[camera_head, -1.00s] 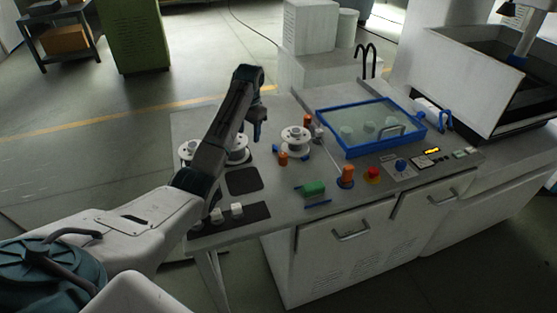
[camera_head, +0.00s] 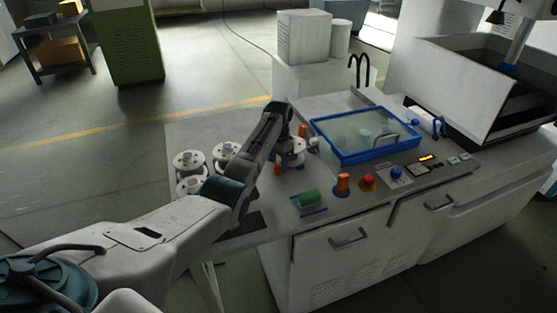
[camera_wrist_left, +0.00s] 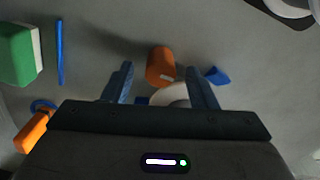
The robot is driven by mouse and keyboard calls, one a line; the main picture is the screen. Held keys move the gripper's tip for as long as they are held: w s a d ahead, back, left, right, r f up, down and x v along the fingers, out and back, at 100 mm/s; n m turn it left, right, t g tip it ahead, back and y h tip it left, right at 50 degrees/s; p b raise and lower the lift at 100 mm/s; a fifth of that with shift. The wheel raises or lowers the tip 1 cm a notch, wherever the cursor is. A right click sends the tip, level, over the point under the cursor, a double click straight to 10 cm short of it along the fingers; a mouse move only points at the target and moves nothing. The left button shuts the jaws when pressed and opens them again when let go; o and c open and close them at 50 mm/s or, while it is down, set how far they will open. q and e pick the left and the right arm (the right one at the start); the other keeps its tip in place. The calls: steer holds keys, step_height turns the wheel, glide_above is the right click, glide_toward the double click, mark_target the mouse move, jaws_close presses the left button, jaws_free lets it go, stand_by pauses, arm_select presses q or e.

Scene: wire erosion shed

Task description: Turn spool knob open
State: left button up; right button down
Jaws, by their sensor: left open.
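A white spool (camera_head: 296,144) stands on the grey bench top, partly hidden behind my left gripper (camera_head: 286,158). A short orange knob (camera_head: 278,168) sits beside the spool, on its near left side. In the left wrist view the orange knob (camera_wrist_left: 160,62) lies between the two blue fingers of my left gripper (camera_wrist_left: 160,78); no contact shows. Part of the white spool (camera_wrist_left: 174,94) shows behind the gripper there. A second orange knob (camera_head: 303,129) stands behind the spool. The left gripper is open and empty. My right gripper is not in view.
Several white spools (camera_head: 188,160) stand at the bench's left.

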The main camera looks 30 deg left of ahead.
arm_select(q)
steer(key=shift+f, duration=0.45)
steer(key=c, duration=1)
steer(key=shift+o, duration=0.2)
